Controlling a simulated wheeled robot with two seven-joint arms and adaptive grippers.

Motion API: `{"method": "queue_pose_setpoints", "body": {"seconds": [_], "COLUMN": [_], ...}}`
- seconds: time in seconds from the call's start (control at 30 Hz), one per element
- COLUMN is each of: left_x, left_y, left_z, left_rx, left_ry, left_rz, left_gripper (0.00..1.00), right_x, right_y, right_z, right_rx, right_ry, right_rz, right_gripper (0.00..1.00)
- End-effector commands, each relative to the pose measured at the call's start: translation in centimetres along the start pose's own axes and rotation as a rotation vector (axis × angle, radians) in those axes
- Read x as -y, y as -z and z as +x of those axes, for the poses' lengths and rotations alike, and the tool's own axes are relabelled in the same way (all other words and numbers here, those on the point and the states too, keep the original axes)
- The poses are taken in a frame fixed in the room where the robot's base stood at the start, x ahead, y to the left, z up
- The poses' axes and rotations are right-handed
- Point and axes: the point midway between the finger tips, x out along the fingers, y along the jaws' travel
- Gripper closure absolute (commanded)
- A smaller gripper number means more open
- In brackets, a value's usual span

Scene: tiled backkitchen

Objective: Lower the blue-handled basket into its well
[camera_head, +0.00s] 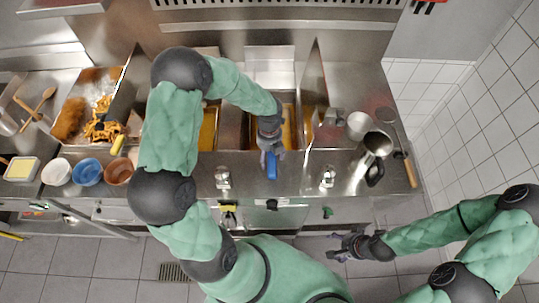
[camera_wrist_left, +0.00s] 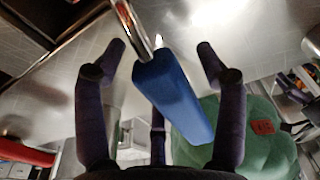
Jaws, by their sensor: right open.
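The blue handle (camera_head: 271,166) of the basket points toward the front of the counter. It also shows in the left wrist view (camera_wrist_left: 172,98), fixed to a bright metal rod. My left gripper (camera_head: 270,150) is over the handle's rear end; in the wrist view its fingers (camera_wrist_left: 160,50) are spread on both sides of the handle, with gaps visible. The basket's body is hidden by my left arm and gripper, so I cannot tell its height. A well with orange-brown oil (camera_head: 289,128) lies behind the gripper. My right gripper (camera_head: 345,246) is open and empty, over the floor in front of the counter.
Another oil well (camera_head: 207,130) lies left, partly behind my arm. A yellow handle (camera_head: 118,144), fries (camera_head: 103,129) and several bowls, including a blue one (camera_head: 88,172), are further left. An upright panel (camera_head: 314,85) borders the well.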

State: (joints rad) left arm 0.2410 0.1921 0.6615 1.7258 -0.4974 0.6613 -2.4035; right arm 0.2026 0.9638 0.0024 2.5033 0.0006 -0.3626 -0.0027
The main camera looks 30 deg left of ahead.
Motion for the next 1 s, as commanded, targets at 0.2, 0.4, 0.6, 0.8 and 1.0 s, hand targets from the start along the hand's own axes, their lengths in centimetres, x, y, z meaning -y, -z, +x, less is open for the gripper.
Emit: {"method": "queue_pose_setpoints", "body": {"seconds": [0.2,0.4,0.6,0.8,1.0], "left_x": [0.0,0.0,0.0,0.1,0.0], "left_y": [0.1,0.0,-0.1,-0.1,0.0], "left_z": [-0.2,-2.8,-6.8,-10.2,-11.7], "left_rx": [-0.002,0.002,0.003,0.003,0.000], "left_ry": [-0.001,0.001,0.001,0.002,0.000], "left_rz": [0.000,0.000,0.000,0.000,0.001], "left_gripper": [0.29,0.29,0.29,0.29,0.29], "right_x": [0.0,0.0,0.0,0.0,0.0], "right_y": [0.0,0.0,0.0,0.0,0.0], "right_z": [0.0,0.0,0.0,0.0,0.0], "right_rx": [0.000,0.000,0.000,0.000,0.000], "right_ry": [0.000,0.000,0.000,0.000,0.000], "right_rz": [0.000,0.000,0.000,0.000,0.000], "right_gripper": [0.28,0.28,0.28,0.28,0.28]}}
